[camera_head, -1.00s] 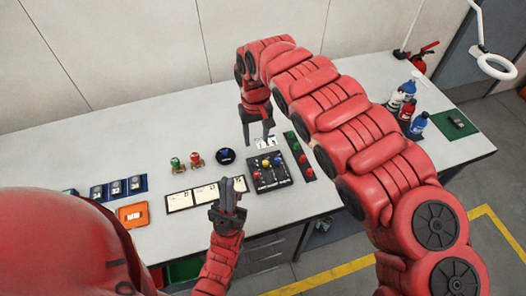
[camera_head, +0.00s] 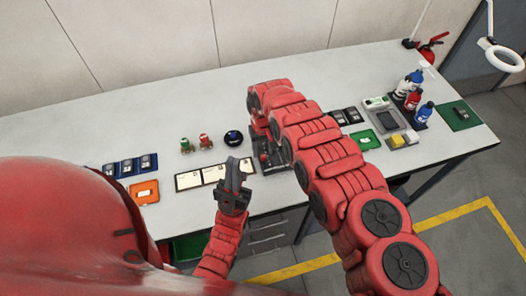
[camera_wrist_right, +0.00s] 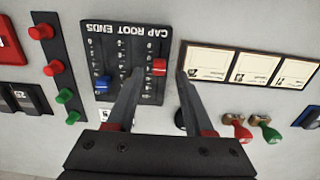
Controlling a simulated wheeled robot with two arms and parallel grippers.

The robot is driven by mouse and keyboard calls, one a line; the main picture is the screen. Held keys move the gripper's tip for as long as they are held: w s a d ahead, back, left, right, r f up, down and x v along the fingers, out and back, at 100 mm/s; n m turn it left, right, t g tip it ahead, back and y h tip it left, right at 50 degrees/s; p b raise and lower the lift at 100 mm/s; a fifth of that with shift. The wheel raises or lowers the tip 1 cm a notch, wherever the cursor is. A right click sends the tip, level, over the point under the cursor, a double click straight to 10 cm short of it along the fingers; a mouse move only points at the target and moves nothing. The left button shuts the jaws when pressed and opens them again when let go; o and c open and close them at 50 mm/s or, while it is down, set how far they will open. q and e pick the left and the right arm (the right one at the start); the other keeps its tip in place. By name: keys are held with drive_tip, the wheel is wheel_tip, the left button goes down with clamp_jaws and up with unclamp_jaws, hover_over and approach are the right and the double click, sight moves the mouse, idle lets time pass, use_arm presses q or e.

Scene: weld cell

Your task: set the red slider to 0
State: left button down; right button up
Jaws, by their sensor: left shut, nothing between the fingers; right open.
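The dark slider panel (camera_wrist_right: 128,45) shows in the right wrist view with its lettering upside down. The blue slider (camera_wrist_right: 102,83) sits lower, left of the fingers. The scale marks are too small to read. In the head view the panel (camera_head: 272,160) is largely hidden by my right arm, which reaches over it.
White cards (camera_head: 188,181) lie left of the panel, with red and green pieces (camera_head: 205,141) behind them. A strip with red and green buttons (camera_wrist_right: 60,70) lies close beside the panel. Bottles (camera_head: 412,95), a green tray (camera_head: 366,140) and a yellow block (camera_head: 398,141) stand to the right.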

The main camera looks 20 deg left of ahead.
sight(263, 157)
drive_tip(key=shift+w+a+f+b, duration=0.1)
drive_tip(key=shift+f+b, duration=0.35)
drive_tip(key=shift+f, duration=0.95)
clamp_jaws()
idle(0.5)
